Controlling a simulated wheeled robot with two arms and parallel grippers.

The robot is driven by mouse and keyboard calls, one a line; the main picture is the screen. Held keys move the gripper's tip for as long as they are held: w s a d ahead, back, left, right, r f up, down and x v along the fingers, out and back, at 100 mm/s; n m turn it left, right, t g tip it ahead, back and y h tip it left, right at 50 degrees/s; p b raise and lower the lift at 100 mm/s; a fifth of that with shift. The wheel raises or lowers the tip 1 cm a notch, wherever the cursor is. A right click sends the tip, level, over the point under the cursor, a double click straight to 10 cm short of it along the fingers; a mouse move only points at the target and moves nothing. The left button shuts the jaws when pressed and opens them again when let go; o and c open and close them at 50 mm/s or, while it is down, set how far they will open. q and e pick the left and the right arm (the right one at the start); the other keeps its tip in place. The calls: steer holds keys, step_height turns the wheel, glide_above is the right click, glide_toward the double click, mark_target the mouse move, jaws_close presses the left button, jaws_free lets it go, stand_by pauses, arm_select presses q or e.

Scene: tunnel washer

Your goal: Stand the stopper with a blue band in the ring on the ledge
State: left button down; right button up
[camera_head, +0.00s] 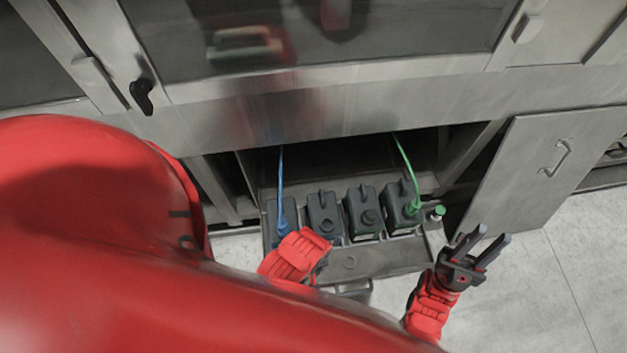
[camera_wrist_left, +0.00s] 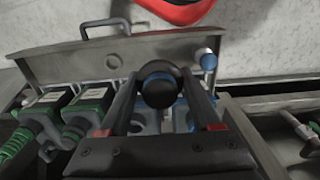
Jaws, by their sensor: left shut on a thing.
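My left gripper (camera_wrist_left: 163,100) is shut on the stopper with a blue band (camera_wrist_left: 158,90). The stopper has a round black knob, and a little blue shows beneath it. It is above the canisters, apart from the ring. The ring (camera_wrist_left: 114,61) is on the grey ledge (camera_wrist_left: 160,55), empty, up and left of the stopper in the left wrist view. In the head view the ring (camera_head: 349,262) is on the front ledge (camera_head: 390,258); my left wrist hides the left fingers and stopper there. My right gripper (camera_head: 487,240) is open and empty, right of the ledge.
Several dark canisters (camera_head: 363,212) stand in the pulled-out tray. A blue hose (camera_head: 281,180) and a green hose (camera_head: 405,160) run down to the outer ones. A green-topped piece (camera_head: 438,212) is at the ledge's right end, a blue one (camera_wrist_left: 208,60) at the other. A door (camera_head: 540,175) stands open at right.

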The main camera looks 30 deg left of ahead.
arm_select(q)
steer(key=shift+r+p, duration=1.75)
steer(key=shift+r, duration=0.65)
steer(key=shift+r+p, duration=1.6)
steer(key=shift+r, duration=0.35)
